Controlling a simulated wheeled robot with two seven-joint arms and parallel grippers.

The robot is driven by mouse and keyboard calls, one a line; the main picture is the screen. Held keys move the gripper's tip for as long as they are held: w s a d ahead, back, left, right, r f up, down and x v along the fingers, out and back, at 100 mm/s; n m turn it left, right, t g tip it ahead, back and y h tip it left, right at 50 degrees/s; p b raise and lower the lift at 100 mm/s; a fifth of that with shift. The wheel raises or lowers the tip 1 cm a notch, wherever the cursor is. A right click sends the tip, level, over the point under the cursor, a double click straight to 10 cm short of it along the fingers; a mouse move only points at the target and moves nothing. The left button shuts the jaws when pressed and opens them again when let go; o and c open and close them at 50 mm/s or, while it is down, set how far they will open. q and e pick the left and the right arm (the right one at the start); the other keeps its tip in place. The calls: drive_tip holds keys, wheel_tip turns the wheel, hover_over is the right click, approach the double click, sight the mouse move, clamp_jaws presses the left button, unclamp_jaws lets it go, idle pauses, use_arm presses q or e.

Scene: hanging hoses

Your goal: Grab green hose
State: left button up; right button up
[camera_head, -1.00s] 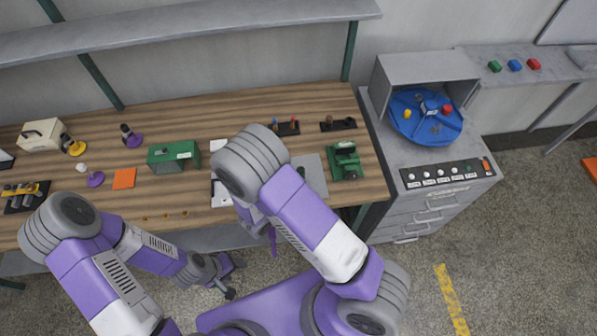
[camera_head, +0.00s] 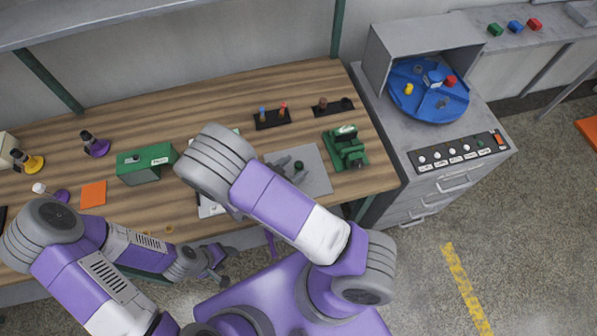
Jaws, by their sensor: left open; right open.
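No green hose can be made out in the head view. My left gripper (camera_head: 220,266) is low, in front of the workbench's front edge. Its jaws are open and nothing shows between them. My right arm bends across the middle of the view, with its elbow over the bench. Its gripper is hidden behind the arm; only a small purple part of mine shows below it.
The wooden workbench (camera_head: 150,215) holds a green box (camera_head: 146,163), an orange square (camera_head: 93,194), a grey plate (camera_head: 318,180) and a green vise-like device (camera_head: 346,148). A grey cabinet (camera_head: 440,185) with a blue turntable (camera_head: 428,105) stands right. Floor at lower right is clear.

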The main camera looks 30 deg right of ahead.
sight(301, 163)
drive_tip(key=x, duration=0.5)
drive_tip(key=shift+s+f, duration=0.1)
drive_tip(key=shift+f, duration=0.05)
drive_tip(key=c, duration=1)
